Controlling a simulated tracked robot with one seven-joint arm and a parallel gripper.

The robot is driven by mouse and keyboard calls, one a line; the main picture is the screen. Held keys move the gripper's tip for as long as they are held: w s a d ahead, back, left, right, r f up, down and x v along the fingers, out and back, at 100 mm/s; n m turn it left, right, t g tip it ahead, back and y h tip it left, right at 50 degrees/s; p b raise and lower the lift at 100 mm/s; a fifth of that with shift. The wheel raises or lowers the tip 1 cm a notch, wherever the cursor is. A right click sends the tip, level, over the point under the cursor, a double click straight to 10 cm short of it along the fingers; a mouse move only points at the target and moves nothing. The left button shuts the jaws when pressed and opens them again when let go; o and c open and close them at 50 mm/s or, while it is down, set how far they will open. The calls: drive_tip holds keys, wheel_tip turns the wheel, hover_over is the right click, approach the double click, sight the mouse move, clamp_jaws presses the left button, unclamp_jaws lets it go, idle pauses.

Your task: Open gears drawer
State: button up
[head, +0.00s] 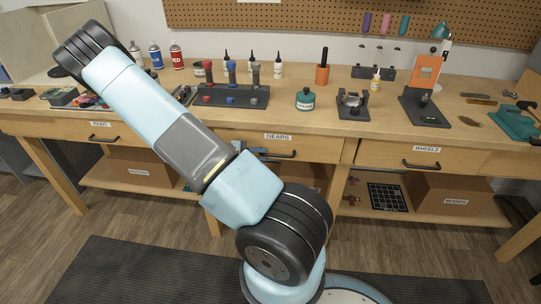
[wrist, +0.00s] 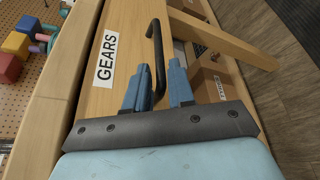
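The gears drawer (head: 315,147) is a wooden drawer front under the bench top with a "GEARS" label; it looks closed, and its front also fills the middle of the wrist view (wrist: 122,35). Its black bar handle (head: 284,155) is partly hidden by my gripper in the head view. In the wrist view the handle (wrist: 154,40) runs down between the two blue fingers of my gripper (wrist: 160,68). The fingers are apart, one on each side of the handle's lower end, with gaps visible. Whether they touch it I cannot tell.
The paint drawer (head: 70,129) and wheels drawer (head: 450,159) flank it, both closed. Above on the bench stand a dark rack (head: 232,97) with colored pieces and a teal jar (head: 305,99). A cardboard box (head: 455,196) sits on the lower shelf.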

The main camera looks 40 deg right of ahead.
sight(265, 155)
drive_tip(key=shift+x, duration=1.95)
clamp_jaws()
